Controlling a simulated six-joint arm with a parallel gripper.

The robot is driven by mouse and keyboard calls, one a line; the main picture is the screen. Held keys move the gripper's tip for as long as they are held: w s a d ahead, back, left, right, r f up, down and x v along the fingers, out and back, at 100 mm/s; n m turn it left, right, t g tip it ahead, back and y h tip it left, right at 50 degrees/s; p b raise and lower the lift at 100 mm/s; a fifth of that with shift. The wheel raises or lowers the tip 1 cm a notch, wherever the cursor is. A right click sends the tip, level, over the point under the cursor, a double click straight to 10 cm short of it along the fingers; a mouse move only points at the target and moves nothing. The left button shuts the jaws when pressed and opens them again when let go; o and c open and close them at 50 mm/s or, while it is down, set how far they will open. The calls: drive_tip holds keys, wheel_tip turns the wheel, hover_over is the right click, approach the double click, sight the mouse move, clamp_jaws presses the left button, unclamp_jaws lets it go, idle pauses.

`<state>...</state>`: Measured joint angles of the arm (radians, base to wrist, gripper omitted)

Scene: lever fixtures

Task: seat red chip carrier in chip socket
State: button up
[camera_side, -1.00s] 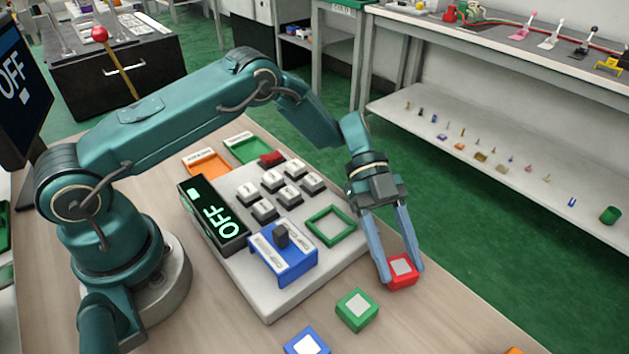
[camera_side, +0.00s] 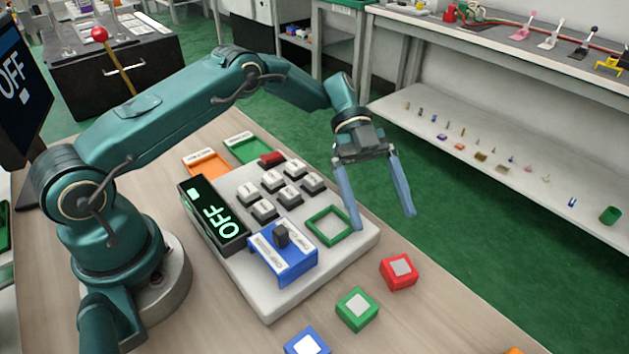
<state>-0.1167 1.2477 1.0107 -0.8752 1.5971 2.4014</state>
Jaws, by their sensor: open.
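The red chip carrier (camera_side: 399,272), a red block with a pale square on top, lies on the table to the right of the grey console. The chip socket (camera_side: 329,226) looks to be the green square frame on the console's right part; it is empty. My gripper (camera_side: 383,220) is open and empty, with its fingers spread wide. It hangs above and behind the red carrier, apart from it. The left fingertip shows close to the right edge of the socket frame; I cannot tell its exact height.
A green carrier (camera_side: 357,310) and a blue carrier (camera_side: 307,342) lie in front of the red one. Orange (camera_side: 206,162) and green (camera_side: 247,148) trays stand behind.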

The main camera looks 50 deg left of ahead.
drive_tip(key=shift+v, duration=1.85)
drive_tip(key=shift+a+r, duration=0.1)
drive_tip(key=shift+r, duration=0.25)
drive_tip(key=s+a+r+n+t+y, duration=0.2)
drive_tip(key=s+r+n+t+y, duration=0.2)
drive_tip(key=s+r+n+y, duration=0.5)
drive_tip(key=s+a+n+t+y, duration=0.2)
drive_tip(key=s+a+n+t, duration=0.3)
drive_tip(key=s+n, duration=0.4)
drive_tip(key=n, duration=0.3)
drive_tip(key=shift+s+a+r+n+t, duration=0.15)
drive_tip(key=shift+a+r+n+t, duration=0.15)
drive_tip(key=shift+t, duration=0.1)
drive_tip(key=shift+s+a+f+n, duration=0.2)
drive_tip(key=shift+s+f+n, duration=0.1)
drive_tip(key=shift+n, duration=0.1)
drive_tip(key=shift+c, duration=0.6)
